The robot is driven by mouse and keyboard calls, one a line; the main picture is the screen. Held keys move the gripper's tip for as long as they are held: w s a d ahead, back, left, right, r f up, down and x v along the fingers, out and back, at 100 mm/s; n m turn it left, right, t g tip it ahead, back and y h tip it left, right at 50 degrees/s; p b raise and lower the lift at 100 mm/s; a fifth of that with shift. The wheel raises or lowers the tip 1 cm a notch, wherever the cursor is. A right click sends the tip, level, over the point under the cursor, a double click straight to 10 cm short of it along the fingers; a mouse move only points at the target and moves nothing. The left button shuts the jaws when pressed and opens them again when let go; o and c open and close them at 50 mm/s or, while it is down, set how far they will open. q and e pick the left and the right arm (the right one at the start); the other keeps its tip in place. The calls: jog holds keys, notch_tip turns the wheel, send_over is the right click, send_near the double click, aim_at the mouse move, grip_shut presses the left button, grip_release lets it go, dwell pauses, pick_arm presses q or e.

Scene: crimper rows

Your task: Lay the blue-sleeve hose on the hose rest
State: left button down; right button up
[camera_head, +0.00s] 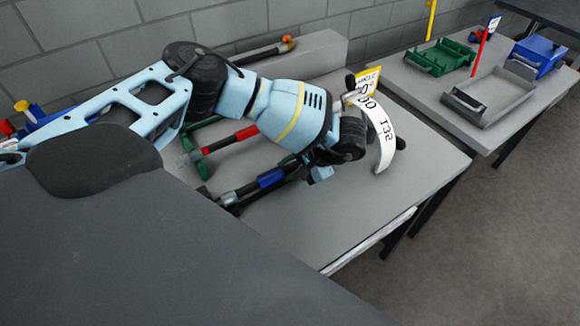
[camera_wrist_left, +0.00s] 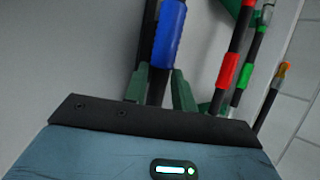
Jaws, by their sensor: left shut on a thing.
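The blue-sleeve hose (camera_head: 271,178) is a black hose with a blue band, low over the grey table. My left gripper (camera_head: 318,172) is shut on its black part beside the blue sleeve. In the left wrist view the green fingers (camera_wrist_left: 160,88) stand on both sides of the hose, and the blue sleeve (camera_wrist_left: 168,34) lies beyond them. I cannot tell whether the hose touches the table. A green support (camera_head: 192,152) stands at the left, partly hidden by my arm; I cannot tell whether it is the hose rest. My right gripper is not in view.
A red-sleeve hose (camera_head: 245,134) lies beside the held hose. A green-sleeve hose (camera_wrist_left: 242,70) and an orange-tipped one (camera_wrist_left: 280,78) are farther right. A white curved scale (camera_head: 383,132) stands by my wrist. The table front (camera_head: 330,225) is clear. Trays (camera_head: 488,95) occupy another table.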

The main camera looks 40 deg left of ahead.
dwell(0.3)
pick_arm(q)
jog(key=c, duration=1.1)
grip_release()
jog(key=shift+f, duration=0.1)
jog(key=shift+o, duration=0.2)
jog(key=v, duration=0.8)
jog(key=shift+b, duration=0.4)
jog(key=shift+a, duration=0.1)
